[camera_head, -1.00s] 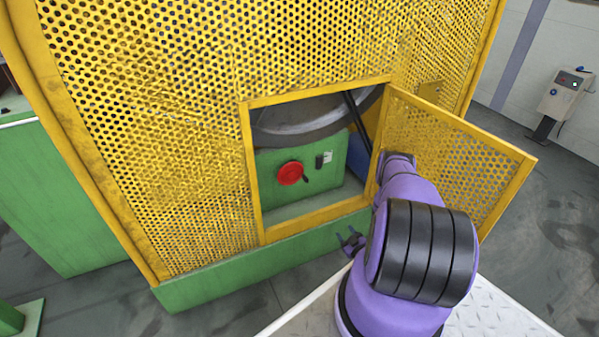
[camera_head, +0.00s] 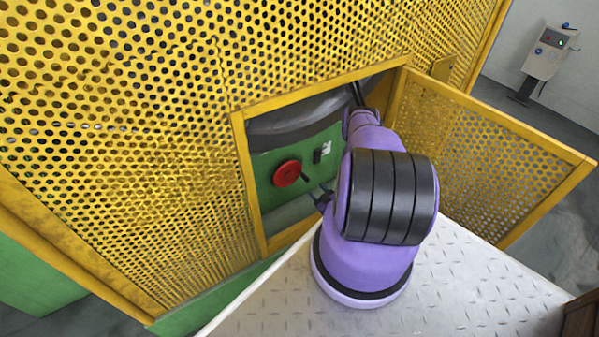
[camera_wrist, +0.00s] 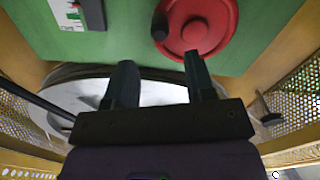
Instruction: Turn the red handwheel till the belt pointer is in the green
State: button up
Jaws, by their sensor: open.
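The red handwheel (camera_head: 287,173) sits on a green panel behind the opening in the yellow guard, with a dark handle at its lower right. In the wrist view the handwheel (camera_wrist: 218,28) is at the top, its dark knob (camera_wrist: 160,26) at its left edge.
The yellow perforated guard (camera_head: 110,130) frames the opening closely. Its door (camera_head: 480,160) stands swung open to the right of my arm. A grey curved drum (camera_head: 290,128) is above the green panel. A control box (camera_head: 548,55) stands far right.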

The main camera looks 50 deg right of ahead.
aim_at(301, 173)
jog(key=x, duration=1)
jog(key=shift+w+d, duration=0.15)
jog(key=shift+w, duration=0.05)
grip_shut()
